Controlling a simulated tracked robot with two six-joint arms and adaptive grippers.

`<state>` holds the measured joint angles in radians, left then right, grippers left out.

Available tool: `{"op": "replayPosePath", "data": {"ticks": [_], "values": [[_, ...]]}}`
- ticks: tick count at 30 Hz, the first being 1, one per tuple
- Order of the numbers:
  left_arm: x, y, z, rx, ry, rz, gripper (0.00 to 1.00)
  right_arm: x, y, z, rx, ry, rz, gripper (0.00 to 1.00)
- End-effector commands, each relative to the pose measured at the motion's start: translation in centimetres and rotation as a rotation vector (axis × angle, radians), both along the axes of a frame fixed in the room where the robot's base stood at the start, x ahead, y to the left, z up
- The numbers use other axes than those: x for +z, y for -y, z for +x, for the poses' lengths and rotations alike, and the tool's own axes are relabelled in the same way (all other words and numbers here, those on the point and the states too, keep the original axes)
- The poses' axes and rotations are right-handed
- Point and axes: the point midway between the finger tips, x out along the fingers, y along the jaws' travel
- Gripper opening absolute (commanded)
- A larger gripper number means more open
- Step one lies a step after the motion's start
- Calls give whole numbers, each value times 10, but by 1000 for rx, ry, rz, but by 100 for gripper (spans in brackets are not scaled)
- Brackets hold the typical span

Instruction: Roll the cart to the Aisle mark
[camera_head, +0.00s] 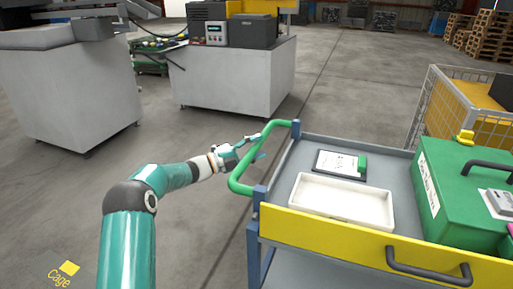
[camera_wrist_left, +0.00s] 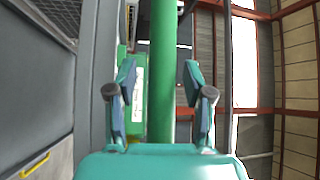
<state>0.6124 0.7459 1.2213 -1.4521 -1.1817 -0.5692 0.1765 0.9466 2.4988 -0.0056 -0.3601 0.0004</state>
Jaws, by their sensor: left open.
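The cart (camera_head: 325,143) stands at the right in the head view, with a grey deck, blue posts and a yellow front panel. Its green push handle (camera_head: 240,178) sticks out on the left side. My left gripper (camera_head: 252,150) is at this handle, fingers spread. No floor mark reading Aisle shows. My right gripper is not in view.
The cart carries a white tray (camera_head: 340,200), a clipboard (camera_head: 338,163) and a green case (camera_head: 460,195). A wire cage (camera_head: 427,97) stands close behind it. A yellow Cage mark (camera_head: 68,268) is on the floor at lower left. Grey cabinets (camera_head: 235,75) stand behind; the aisle floor between is clear.

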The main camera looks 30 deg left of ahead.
Motion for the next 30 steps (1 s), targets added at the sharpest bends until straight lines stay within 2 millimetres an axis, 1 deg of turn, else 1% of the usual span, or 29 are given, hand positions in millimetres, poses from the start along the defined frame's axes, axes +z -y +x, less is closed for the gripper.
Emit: {"op": "replayPosePath", "data": {"ticks": [4, 5, 12, 14, 20, 21, 30], "values": [[0, 0, 0, 0, 0, 0, 52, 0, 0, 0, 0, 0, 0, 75], [0, 0, 0, 0, 0, 0, 48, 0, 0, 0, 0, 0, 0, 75], [0, -1, -1, 0, 0, 0, 8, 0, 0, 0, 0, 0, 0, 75], [0, -1, -1, 0, 0, 0, 0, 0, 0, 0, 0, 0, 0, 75], [-1, -1, -1, 0, -1, 0, 0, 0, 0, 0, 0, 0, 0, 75], [-1, 4, -2, -1, -3, -1, 0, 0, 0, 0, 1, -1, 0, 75], [-3, -4, -1, -14, -3, 1, 0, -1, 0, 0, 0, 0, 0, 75]]}}
